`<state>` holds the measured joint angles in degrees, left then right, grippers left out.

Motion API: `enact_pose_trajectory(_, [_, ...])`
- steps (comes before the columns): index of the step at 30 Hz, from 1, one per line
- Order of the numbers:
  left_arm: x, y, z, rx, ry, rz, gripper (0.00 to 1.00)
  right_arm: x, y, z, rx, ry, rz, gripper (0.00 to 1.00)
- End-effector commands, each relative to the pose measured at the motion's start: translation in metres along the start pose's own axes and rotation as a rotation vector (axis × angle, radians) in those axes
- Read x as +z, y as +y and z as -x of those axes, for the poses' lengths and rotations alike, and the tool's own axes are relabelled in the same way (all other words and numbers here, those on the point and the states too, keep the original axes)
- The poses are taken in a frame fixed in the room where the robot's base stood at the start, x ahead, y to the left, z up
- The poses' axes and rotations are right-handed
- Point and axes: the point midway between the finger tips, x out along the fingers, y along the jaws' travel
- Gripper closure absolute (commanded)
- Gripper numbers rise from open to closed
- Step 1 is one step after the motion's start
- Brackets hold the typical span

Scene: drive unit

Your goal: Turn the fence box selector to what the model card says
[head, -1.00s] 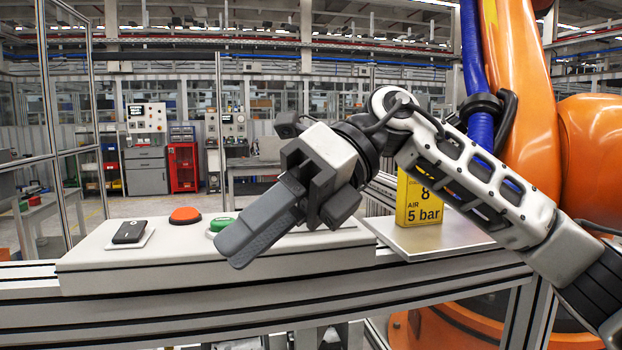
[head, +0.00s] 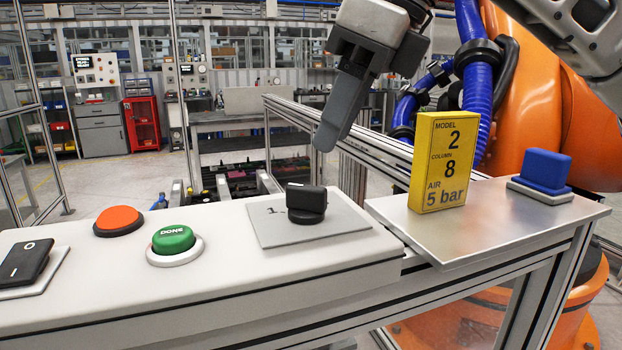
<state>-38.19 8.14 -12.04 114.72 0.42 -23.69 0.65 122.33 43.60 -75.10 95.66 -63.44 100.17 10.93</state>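The fence box (head: 220,240) is a long pale grey box along the front. Its selector (head: 305,200) is a black knob on a grey plate (head: 265,228), with its handle lying roughly crosswise. A small mark shows left of the knob; other markings are hidden or too small to read. The yellow model card (head: 440,165) stands right of the box and reads model 2, column 8, air 5 bar. My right gripper (head: 328,142) hangs above and behind the selector, apart from it, fingers pointing down. Its fingers overlap, so their opening is unclear. My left gripper is out of view.
The box also carries a green DONE button (head: 174,240), a red-orange button (head: 118,220) and a black switch (head: 25,262). A blue block (head: 545,170) sits on the metal shelf (head: 500,222) with the card. An orange robot arm (head: 535,100) stands behind.

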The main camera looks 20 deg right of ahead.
Motion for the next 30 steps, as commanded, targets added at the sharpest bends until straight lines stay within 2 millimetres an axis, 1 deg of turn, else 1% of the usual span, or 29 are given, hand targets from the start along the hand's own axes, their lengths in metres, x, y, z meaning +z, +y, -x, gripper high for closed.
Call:
enact_pose_trajectory(1, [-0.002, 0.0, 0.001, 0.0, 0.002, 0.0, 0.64, 0.0, 0.0, -0.012, 0.001, 0.004, 0.0, 0.64])
enact_pose_trajectory(6, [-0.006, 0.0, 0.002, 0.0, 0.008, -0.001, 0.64, 0.0, 0.0, -0.045, 0.002, 0.002, 0.001, 0.64])
enact_pose_trajectory(12, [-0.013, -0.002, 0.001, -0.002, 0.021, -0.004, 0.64, 0.0, 0.0, -0.069, 0.002, 0.001, 0.0, 0.64])
enact_pose_trajectory(16, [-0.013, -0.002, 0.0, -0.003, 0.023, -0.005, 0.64, 0.0, 0.0, -0.075, 0.001, -0.001, 0.0, 0.64])
enact_pose_trajectory(24, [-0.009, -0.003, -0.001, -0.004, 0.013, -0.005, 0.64, 0.0, 0.0, -0.076, 0.001, -0.001, 0.0, 0.64])
enact_pose_trajectory(26, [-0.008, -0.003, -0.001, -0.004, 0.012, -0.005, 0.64, 0.0, 0.0, -0.076, 0.001, -0.001, 0.0, 0.8])
enact_pose_trajectory(27, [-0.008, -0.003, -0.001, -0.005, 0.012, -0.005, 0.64, 0.0, 0.0, -0.076, 0.001, -0.001, 0.0, 0.91])
enact_pose_trajectory(28, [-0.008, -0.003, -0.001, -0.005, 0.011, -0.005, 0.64, 0.0, 0.0, -0.076, 0.001, -0.001, 0.0, 1.0])
enact_pose_trajectory(30, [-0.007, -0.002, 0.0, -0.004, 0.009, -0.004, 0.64, 0.0, 0.0, -0.075, 0.001, -0.001, 0.0, 1.0])
